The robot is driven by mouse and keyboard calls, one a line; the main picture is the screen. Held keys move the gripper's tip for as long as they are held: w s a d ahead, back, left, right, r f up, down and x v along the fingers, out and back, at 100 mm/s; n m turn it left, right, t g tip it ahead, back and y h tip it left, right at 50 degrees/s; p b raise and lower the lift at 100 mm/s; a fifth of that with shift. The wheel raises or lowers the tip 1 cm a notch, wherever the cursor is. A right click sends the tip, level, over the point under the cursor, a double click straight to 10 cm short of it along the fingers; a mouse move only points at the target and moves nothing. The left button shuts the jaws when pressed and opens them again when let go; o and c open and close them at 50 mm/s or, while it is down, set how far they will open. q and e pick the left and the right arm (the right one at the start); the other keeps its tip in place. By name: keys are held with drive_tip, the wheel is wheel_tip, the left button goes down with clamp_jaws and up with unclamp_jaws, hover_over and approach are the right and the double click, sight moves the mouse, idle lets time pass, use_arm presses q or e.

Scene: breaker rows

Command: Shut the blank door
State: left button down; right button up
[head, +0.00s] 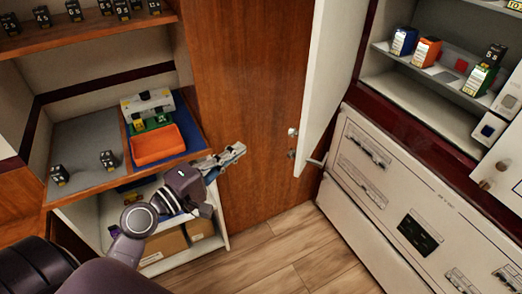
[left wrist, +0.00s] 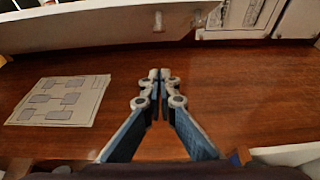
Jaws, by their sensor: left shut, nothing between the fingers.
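A plain cream door (head: 328,75) stands open at the upper middle of the head view, its edge toward me. It shows no marks on the part I see; small pale fittings sit at its lower end. It also crosses the top of the left wrist view (left wrist: 90,32). My left gripper (head: 240,150) is shut and empty, in front of the brown wood panel (head: 235,95) and left of the door, apart from it. In the left wrist view its fingertips (left wrist: 159,76) are together over the wood. My right gripper is not in view.
Left shelves hold an orange bin (head: 157,143) and several small black blocks. A white cabinet front (head: 385,185) with a lever stands at right, below shelves with coloured breakers. A diagram sheet (left wrist: 60,100) lies on the wood panel. The wooden floor (head: 285,258) is clear.

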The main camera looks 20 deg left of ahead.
use_arm(q)
drive_tip(key=w+d+p, duration=0.5)
drive_tip(key=w+d, duration=0.2)
drive_tip(key=w, duration=0.2)
drive_tip(key=shift+w+p, duration=0.2)
drive_tip(key=shift+p, duration=0.15)
